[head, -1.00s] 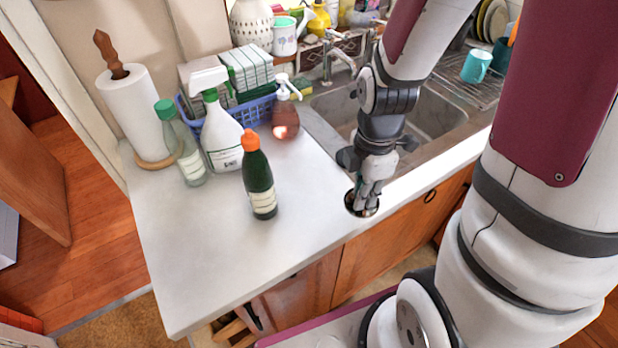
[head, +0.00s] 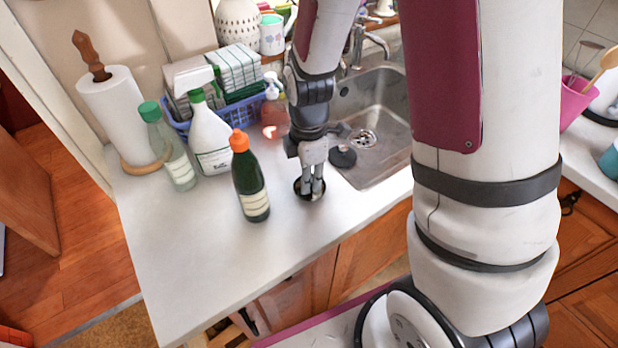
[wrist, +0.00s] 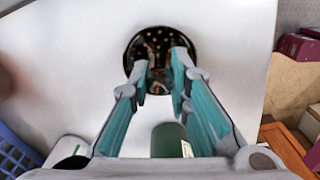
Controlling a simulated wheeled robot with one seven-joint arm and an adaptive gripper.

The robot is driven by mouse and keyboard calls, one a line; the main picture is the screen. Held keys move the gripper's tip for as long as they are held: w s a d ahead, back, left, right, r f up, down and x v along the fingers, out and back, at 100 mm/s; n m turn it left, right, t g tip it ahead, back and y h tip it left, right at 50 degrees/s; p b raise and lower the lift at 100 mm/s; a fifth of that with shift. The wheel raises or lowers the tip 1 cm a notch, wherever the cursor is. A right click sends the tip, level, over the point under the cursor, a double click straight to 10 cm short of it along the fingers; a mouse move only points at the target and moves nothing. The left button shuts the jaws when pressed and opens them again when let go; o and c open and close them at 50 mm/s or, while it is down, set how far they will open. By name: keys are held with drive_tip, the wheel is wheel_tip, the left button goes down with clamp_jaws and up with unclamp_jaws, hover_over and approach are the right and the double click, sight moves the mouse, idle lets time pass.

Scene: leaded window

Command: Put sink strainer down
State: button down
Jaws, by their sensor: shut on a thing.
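The sink strainer (head: 298,188) is a small round dark metal cup with holes. It sits at my fingertips over the white countertop (head: 200,260), left of the sink. In the wrist view the strainer (wrist: 152,38) shows its perforated inside, partly covered by the fingers. My gripper (head: 313,190) points down and is shut on the strainer; its fingers also show in the wrist view (wrist: 163,75). I cannot tell whether the strainer touches the counter.
A dark green bottle with an orange cap (head: 252,185) stands close to the left. A spray bottle (head: 212,140), a clear bottle (head: 175,155), a paper towel roll (head: 122,120) and a blue basket (head: 180,128) stand behind. The sink (head: 385,105) is at right. The front-left counter is clear.

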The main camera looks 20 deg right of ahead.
drive_tip(key=shift+f, duration=0.3)
drive_tip(key=shift+f, duration=0.1)
drive_tip(key=c, duration=1.5)
unclamp_jaws()
wheel_tip(320, 180, up, 12)
drive_tip(key=shift+s+d+r+m+t, duration=0.1)
drive_tip(key=shift+s+r+m+t, duration=0.75)
drive_tip(key=shift+s+r+m, duration=1.85)
drive_tip(key=shift+s+d+r+m+t, duration=0.1)
drive_tip(key=shift+s+r+m+t, duration=0.8)
drive_tip(key=shift+s+r+m, duration=1.8)
drive_tip(key=shift+s+d+r+m+t, duration=0.1)
drive_tip(key=shift+s+r+m+t, duration=0.75)
drive_tip(key=shift+s+r+m, duration=1.8)
